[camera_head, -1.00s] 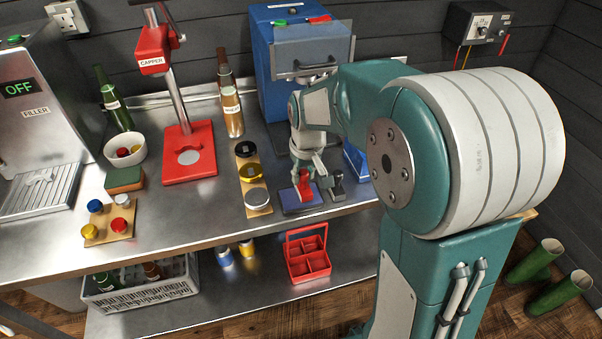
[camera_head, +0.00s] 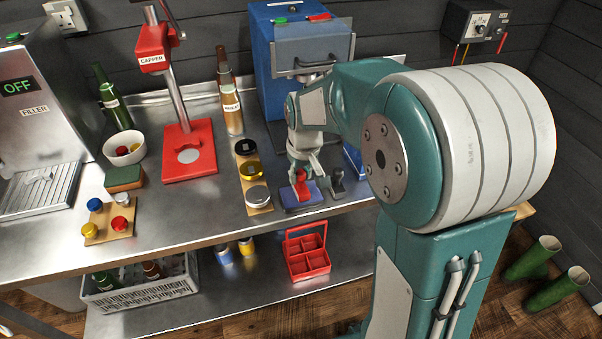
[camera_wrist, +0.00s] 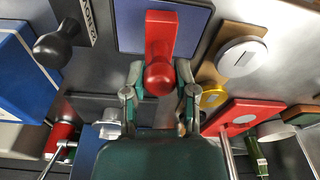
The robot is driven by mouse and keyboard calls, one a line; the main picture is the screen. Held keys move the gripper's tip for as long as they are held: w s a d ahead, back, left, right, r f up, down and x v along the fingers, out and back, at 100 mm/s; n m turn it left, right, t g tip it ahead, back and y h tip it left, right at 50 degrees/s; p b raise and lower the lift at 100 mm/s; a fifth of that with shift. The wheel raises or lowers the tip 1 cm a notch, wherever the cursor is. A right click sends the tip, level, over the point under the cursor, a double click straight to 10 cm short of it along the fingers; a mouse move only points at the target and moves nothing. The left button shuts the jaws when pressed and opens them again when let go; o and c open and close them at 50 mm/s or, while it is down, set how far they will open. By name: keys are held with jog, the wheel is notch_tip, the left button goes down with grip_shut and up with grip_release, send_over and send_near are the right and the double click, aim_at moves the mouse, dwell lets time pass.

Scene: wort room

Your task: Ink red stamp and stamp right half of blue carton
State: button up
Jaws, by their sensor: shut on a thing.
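The red stamp (camera_wrist: 161,35) is held by its round knob between the fingers of my gripper (camera_wrist: 160,82). In the head view, my gripper (camera_head: 301,176) and the red stamp (camera_head: 304,190) are over the ink pad (camera_head: 319,198), a dark blue-violet pad near the bench's front edge. The ink pad (camera_wrist: 128,38) also shows behind the stamp in the wrist view. I cannot tell whether the stamp's face touches the pad. The blue carton (camera_head: 354,159) is right of the pad, partly hidden by my arm; it shows at the left of the wrist view (camera_wrist: 22,78).
A black stamp (camera_head: 337,184) stands just right of the pad. A wooden strip with several round tins (camera_head: 256,195) lies left of it. The blue machine (camera_head: 290,62) stands behind, the red capper (camera_head: 190,160) further left. A red caddy (camera_head: 307,262) is on the shelf below.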

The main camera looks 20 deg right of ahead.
jog(key=shift+a, duration=0.1)
jog(key=shift+r, duration=3.5)
